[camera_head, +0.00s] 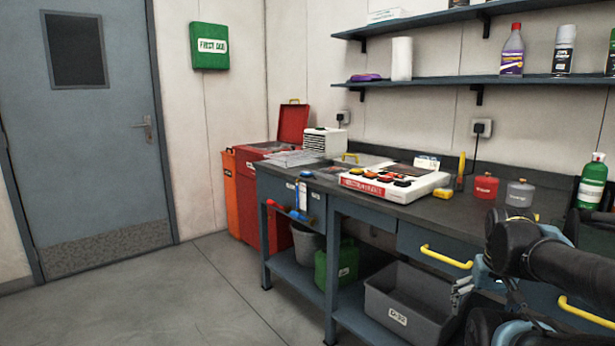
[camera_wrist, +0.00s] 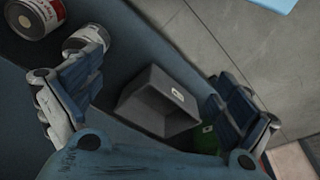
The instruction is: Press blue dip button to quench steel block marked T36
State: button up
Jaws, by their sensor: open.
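A white control box (camera_head: 393,184) with a red front label and several coloured buttons sits on the dark workbench (camera_head: 455,204). I cannot make out which button is the blue dip button at this size. The steel block marked T36 cannot be picked out; the marking is not readable on anything in view. My gripper (camera_head: 463,287) is at the front of the bench, low and to the right of the control box, and apart from it. In the wrist view my gripper (camera_wrist: 155,72) is open and empty, its fingers spread wide.
A grey labelled bin (camera_head: 405,303) stands on the lower shelf, also seen between my fingers (camera_wrist: 160,102). A green container (camera_head: 345,262) is beside it. Red (camera_head: 485,187) and grey (camera_head: 519,193) canisters stand right of the control box. A red lidded tank (camera_head: 262,190) stands at the bench's far end. Left floor is clear.

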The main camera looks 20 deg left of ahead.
grip_shut()
dwell(1.4)
